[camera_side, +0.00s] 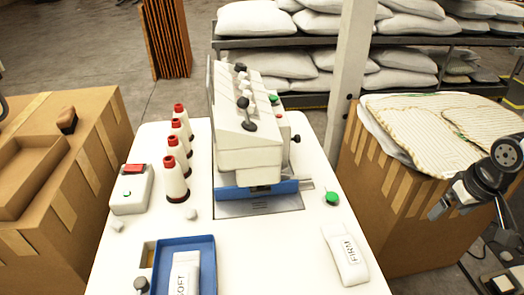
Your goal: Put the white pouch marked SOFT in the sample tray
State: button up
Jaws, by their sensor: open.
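The white pouch marked SOFT (186,275) lies in a blue tray (208,243) at the bottom of the side view, left of centre. The bottom edge of the picture cuts off both the pouch and the tray. My gripper (438,208) is at the far right, over the side of the right cardboard box and well away from the tray. It is open, and I see nothing between its fingers.
Another white pouch marked FIRM (346,254) lies on the white table (275,262) at the right. A sewing machine (247,145) stands mid-table, with several thread cones (177,180) to its left. A cardboard box (372,195) with striped fabric stands between table and gripper.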

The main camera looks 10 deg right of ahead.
jog(key=s+d+f, duration=0.1)
jog(key=s+d, duration=0.4)
jog(key=s, duration=0.2)
jog(key=shift+f, duration=0.4)
dwell(0.6)
